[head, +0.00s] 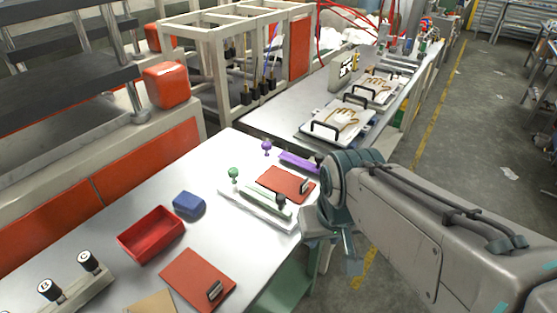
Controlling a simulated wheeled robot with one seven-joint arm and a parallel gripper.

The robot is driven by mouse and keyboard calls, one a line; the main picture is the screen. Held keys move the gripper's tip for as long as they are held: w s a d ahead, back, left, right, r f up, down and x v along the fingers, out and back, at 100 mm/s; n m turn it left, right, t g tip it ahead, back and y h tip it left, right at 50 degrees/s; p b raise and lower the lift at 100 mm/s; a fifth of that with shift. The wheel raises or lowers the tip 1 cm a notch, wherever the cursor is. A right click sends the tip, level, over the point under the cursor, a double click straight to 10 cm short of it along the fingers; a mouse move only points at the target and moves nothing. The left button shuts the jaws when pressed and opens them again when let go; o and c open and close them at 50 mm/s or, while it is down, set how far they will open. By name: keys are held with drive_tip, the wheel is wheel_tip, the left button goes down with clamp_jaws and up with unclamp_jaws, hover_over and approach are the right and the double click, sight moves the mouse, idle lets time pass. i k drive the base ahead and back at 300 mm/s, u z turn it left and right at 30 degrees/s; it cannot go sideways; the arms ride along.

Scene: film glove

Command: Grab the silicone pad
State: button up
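In the head view a flat red-brown pad (190,272) with a dark clip-like piece on it lies near the table's front. A similar red-brown pad (281,181) lies farther back, between a purple bar and a pale green bar. A small blue block (188,204) lies left of the middle. I cannot tell for sure which of these is the silicone pad. My gripper (352,265) hangs at the table's right edge, pointing down, apart from all of them. Its fingers are small and partly hidden, so its opening is unclear.
The white table (222,228) also holds a red open tray (150,236), a pale green bar (265,202) with a green knob, a purple bar (298,161), and a block with black knobs (72,293). A second bench (280,125) with glove plates stands behind. The floor at right is mostly open.

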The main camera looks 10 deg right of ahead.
sight(296, 189)
drive_tip(key=k, duration=1.15)
drive_tip(key=z, duration=0.8)
drive_tip(key=i, duration=1.95)
drive_tip(key=u, duration=0.65)
